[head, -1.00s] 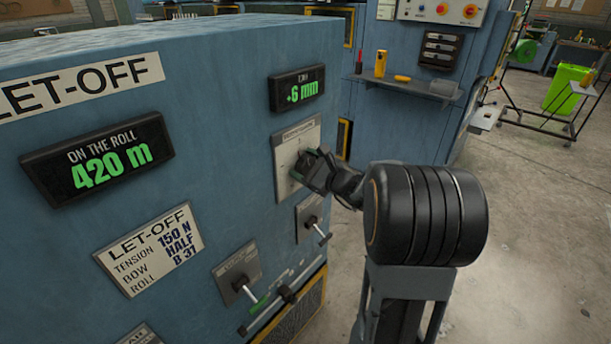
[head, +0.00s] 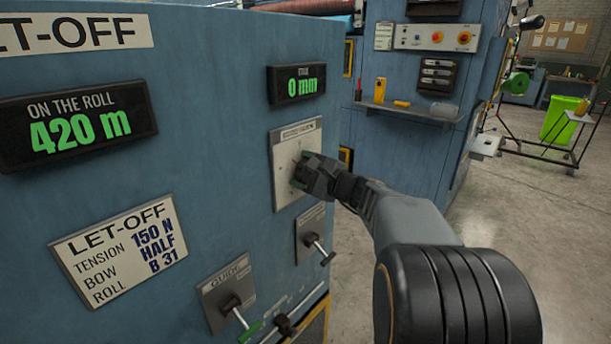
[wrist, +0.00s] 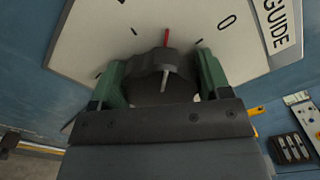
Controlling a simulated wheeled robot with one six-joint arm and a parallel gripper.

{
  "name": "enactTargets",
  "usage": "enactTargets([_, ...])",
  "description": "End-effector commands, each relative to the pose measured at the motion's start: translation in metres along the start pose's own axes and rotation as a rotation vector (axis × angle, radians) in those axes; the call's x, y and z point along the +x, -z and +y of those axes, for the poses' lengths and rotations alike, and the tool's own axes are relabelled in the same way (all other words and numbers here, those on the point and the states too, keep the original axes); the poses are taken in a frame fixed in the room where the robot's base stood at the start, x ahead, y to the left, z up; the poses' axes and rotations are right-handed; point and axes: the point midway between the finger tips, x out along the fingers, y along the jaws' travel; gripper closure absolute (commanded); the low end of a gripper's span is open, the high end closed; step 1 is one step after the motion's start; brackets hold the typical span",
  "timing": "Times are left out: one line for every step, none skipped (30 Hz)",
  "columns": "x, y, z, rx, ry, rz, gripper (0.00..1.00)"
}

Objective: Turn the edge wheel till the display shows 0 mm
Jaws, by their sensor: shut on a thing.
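The edge display (head: 297,84) on the blue machine reads 0 mm in green. The edge wheel (wrist: 160,68) is a dark knob on a pale dial plate (head: 284,176); in the wrist view it sits between my fingers. A light pointer line shows on the knob, and a red mark stands on the plate just beyond it. My gripper (head: 312,175) is shut on the wheel, and it also shows in the wrist view (wrist: 160,80) with a green-padded finger on each side. In the head view my gripper hides most of the wheel.
Below the dial plate are a small lever plate (head: 311,235) and the guide lever plate (head: 226,297). A larger display (head: 75,127) reads 420 m above a let-off card (head: 118,248). A shelf (head: 408,111) with small items stands behind. Open floor lies to the right.

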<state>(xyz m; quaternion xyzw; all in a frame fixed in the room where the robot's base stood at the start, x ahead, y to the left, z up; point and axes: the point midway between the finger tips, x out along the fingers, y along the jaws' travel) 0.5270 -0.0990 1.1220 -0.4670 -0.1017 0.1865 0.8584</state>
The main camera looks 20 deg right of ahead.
Motion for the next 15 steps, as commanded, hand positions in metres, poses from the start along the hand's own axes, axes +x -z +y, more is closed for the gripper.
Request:
enactTargets([0.0, 0.0003, 0.0004, -0.002, -0.001, 0.001, 0.53])
enactTargets([0.0, 0.0002, 0.0003, -0.002, -0.001, 0.001, 0.53])
enactTargets([0.0, 0.0002, 0.0002, -0.002, -0.002, 0.001, 0.53])
enactTargets([0.0, 0.0001, 0.0002, -0.002, -0.002, 0.001, 0.53])
enactTargets([0.0, 0.0001, 0.0002, -0.002, -0.001, 0.001, 0.53])
enactTargets([0.0, 0.0001, 0.0002, -0.002, -0.002, 0.001, 0.53])
enactTargets([0.0, 0.0001, 0.0002, -0.002, -0.001, 0.001, 0.53])
enactTargets([0.0, 0.0001, 0.0002, -0.002, -0.001, 0.001, 0.53])
enactTargets([0.0, 0.0001, 0.0002, -0.002, -0.001, 0.001, 0.53])
enactTargets([0.0, 0.0001, 0.0002, -0.001, -0.001, 0.001, 0.29])
enactTargets([0.0, 0.0001, 0.0001, -0.001, -0.001, 0.001, 0.26])
enactTargets([0.0, 0.0001, 0.0001, -0.001, -0.001, 0.001, 0.22])
enactTargets([0.0, 0.0001, 0.0001, -0.001, -0.001, 0.001, 0.19])
enactTargets([0.0, 0.0001, 0.0001, -0.001, -0.001, 0.001, 0.16])
enactTargets([0.0, 0.0001, 0.0001, -0.001, -0.001, 0.001, 0.12])
